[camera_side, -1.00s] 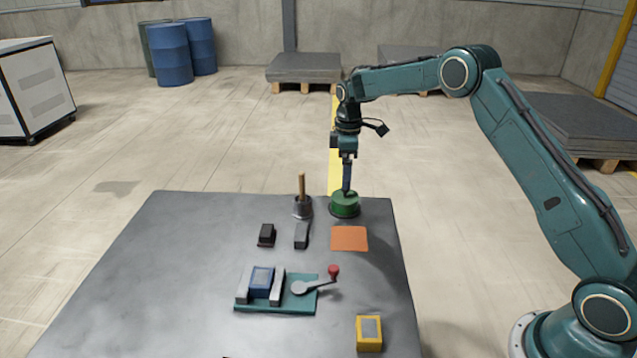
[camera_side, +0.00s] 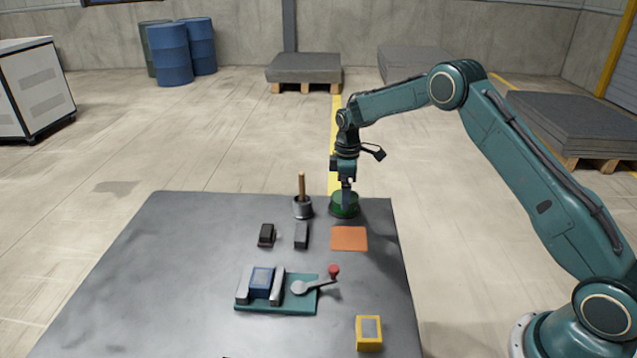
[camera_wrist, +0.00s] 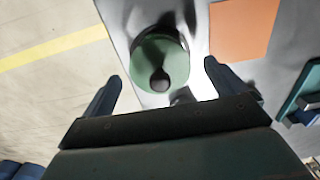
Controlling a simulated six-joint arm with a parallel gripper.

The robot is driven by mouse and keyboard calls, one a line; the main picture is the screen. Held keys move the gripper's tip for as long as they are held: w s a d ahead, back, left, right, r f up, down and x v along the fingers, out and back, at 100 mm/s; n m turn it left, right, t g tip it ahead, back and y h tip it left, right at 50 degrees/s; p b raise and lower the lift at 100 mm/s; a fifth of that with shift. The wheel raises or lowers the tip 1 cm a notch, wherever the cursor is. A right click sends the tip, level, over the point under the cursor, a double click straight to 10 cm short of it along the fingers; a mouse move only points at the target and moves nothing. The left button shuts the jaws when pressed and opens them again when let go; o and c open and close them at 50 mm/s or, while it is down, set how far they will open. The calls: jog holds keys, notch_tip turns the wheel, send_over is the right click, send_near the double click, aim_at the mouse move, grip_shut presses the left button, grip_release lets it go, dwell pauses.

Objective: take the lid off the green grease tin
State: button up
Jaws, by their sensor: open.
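The green grease tin (camera_side: 337,208) stands near the table's far edge. In the wrist view I look down on its round green lid (camera_wrist: 152,50), which sits on the tin and has a dark round knob (camera_wrist: 160,80). My gripper (camera_wrist: 162,71) is open, one finger to each side of the lid, with gaps between fingers and lid in the picture. In the side view my gripper (camera_side: 346,200) points down at the tin, and its fingers overlap the tin. I cannot tell whether they touch it.
A grey pot with a wooden-handled brush (camera_side: 302,206) stands close left of the tin. An orange square (camera_side: 349,239) lies in front. The table's left is clear.

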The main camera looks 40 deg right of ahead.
jog(key=shift+f, duration=0.1)
dwell(0.4)
jog(key=c, duration=1.1)
jog(key=shift+o, duration=0.2)
notch_tip(320, 180, up, 20)
dwell(0.4)
